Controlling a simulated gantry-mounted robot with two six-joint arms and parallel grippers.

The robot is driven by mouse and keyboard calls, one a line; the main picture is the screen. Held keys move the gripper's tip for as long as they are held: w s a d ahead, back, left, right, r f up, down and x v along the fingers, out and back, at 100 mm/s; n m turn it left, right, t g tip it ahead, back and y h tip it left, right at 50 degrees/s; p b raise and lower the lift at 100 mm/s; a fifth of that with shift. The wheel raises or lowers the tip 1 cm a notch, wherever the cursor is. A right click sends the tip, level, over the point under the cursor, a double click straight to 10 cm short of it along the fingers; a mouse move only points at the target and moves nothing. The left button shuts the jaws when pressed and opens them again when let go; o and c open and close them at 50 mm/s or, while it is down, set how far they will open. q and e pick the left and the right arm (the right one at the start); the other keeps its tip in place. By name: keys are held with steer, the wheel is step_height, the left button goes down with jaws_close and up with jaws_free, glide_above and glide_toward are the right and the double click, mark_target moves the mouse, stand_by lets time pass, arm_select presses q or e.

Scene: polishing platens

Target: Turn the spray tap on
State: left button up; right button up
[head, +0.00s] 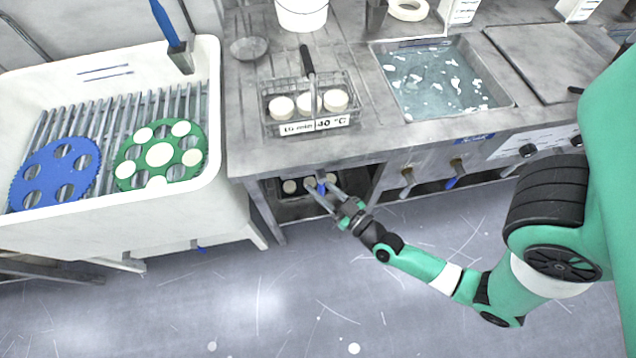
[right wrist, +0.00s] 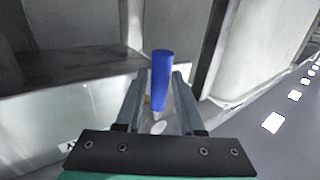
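A blue tap handle (head: 321,188) shows under the front edge of the bench, by the open bay below the rack. My right gripper (head: 326,190) is there with its fingers spread around it. In the right wrist view the blue handle (right wrist: 162,78) stands between the two fingers (right wrist: 161,90), with narrow gaps on both sides and no clear contact. The handle's lower part and the tap body are mostly hidden. No label naming this tap as the spray tap is readable. My left gripper is in neither view.
Another blue lever (head: 454,180) and a brass-coloured tap (head: 407,181) hang under the water bath (head: 376,52). A wire rack (head: 269,120) with white discs stands on the bench above my gripper. A white sink (head: 212,130) is at left. The floor in front is clear.

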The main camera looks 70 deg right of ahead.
steer(key=shift+s+a, duration=0.1)
steer(key=shift+s, duration=0.05)
steer(key=shift+c, duration=0.8)
jaws_close()
stand_by(0.4)
